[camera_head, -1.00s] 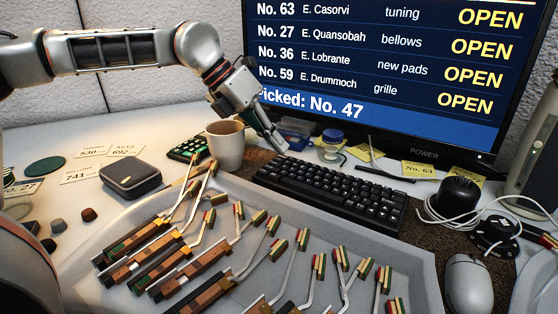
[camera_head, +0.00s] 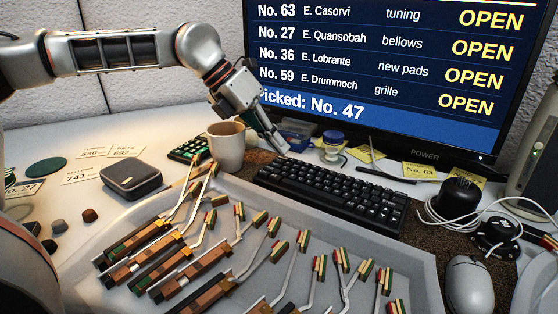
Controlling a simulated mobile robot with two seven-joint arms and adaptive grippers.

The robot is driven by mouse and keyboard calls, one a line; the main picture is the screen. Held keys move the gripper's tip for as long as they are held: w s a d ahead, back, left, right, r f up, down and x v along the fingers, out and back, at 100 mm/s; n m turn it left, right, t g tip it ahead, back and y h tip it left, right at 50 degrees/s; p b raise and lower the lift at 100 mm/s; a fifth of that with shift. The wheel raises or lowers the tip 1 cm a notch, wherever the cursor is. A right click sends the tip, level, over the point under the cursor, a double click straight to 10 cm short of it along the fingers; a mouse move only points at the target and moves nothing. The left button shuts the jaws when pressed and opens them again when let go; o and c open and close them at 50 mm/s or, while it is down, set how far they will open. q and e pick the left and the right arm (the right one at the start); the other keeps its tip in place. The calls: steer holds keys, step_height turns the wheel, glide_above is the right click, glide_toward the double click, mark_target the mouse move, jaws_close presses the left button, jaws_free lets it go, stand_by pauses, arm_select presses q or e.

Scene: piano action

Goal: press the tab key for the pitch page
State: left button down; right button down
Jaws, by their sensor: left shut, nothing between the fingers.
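The black keyboard (camera_head: 330,194) lies on the desk below the monitor. Its tab key is too small to make out, near the left end by my gripper. My left gripper (camera_head: 281,149) comes in from the left, shut and empty, pointing down at the keyboard's far left corner. I cannot tell whether its tips touch a key. The monitor (camera_head: 385,60) shows a list of job numbers marked OPEN and the line "Picked: No. 47", partly covered by my left gripper. My right gripper is not in view.
A beige mug (camera_head: 226,146) stands left of the keyboard. A grey tray (camera_head: 420,268) with several wooden piano action parts lies in front. A mouse (camera_head: 469,284) and a black knob with white cable (camera_head: 458,194) are on the right. A dark case (camera_head: 131,179) lies left.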

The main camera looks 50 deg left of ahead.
mark_target(278, 160)
arm_select(q)
steer(key=shift+f, duration=0.1)
stand_by(0.3)
steer(key=shift+f, duration=0.35)
steer(key=shift+f, duration=0.3)
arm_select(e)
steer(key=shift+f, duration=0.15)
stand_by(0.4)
arm_select(q)
steer(key=shift+r, duration=0.75)
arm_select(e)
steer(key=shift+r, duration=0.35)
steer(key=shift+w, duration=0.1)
